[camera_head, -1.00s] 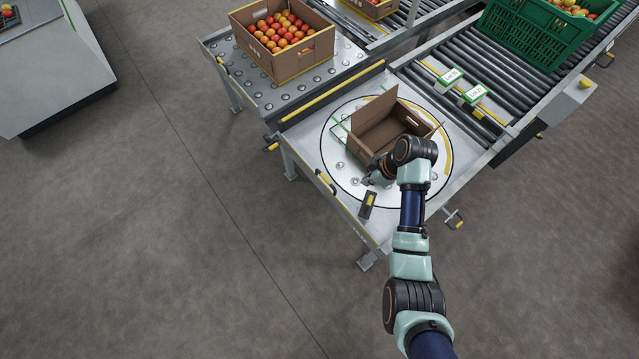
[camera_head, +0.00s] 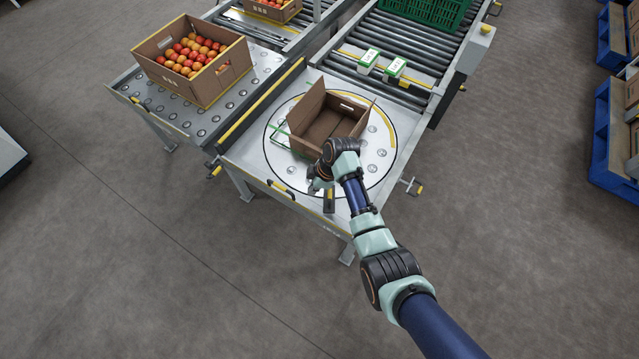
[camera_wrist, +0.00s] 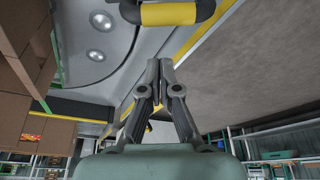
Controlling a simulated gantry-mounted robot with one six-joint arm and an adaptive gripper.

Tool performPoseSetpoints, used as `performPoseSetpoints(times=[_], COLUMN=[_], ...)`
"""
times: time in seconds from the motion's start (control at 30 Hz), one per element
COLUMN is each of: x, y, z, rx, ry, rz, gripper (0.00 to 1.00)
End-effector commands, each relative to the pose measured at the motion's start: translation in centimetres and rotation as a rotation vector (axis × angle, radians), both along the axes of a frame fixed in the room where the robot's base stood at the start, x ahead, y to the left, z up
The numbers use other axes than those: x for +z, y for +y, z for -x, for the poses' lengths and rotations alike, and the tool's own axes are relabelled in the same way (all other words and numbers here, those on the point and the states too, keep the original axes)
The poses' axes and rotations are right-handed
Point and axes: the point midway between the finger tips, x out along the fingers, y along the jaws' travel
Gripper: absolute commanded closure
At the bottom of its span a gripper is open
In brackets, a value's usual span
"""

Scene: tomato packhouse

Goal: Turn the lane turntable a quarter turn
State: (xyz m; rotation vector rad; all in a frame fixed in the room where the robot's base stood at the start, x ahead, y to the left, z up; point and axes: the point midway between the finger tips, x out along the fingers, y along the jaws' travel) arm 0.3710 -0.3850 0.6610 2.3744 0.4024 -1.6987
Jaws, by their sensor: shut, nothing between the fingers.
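The lane turntable (camera_head: 283,160) is a round, light metal plate with ball rollers, set in the near end of the lane. An open, empty brown carton (camera_head: 309,137) stands on it with a flap raised. A yellow arc marks the plate's right side, and green lines show left of the carton. In the wrist view my gripper (camera_wrist: 158,66) is shut and empty, apart from a yellow-and-black handle (camera_wrist: 170,13).
A carton of tomatoes (camera_head: 212,91) stands on the ball table at left. A green crate (camera_head: 425,12) is farther back. A blue pallet (camera_head: 606,170) stands at right. The near floor is open.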

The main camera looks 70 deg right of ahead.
Motion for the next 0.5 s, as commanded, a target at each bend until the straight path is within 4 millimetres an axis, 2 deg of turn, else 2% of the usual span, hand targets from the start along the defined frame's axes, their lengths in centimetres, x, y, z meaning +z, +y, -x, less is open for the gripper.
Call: performPoseSetpoints(times=[0.03, 0.2, 0.5], x=[-1.5, -0.7, -0.4], y=[0.2, -0.9, -1.2], z=[-0.3, 2.5, 3.6], rx=[0.001, -0.003, -0.001], ry=[0.001, 0.000, 0.000], rz=[0.000, 0.001, 0.001], gripper=[1.00, 1.00, 1.00])
